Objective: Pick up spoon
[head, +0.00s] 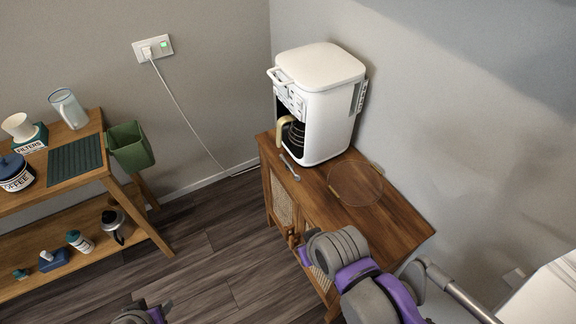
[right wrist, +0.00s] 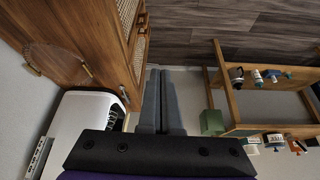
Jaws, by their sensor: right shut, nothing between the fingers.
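A small grey metal spoon (head: 290,168) lies on the wooden cabinet top (head: 405,222), just in front of the white coffee maker (head: 322,95).
The coffee maker's carafe handle (head: 281,133) overhangs near the spoon. A wooden shelf (head: 86,183) with a green bin (head: 130,147) stands at left. Bare floor (head: 215,245) lies between the shelf and the cabinet.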

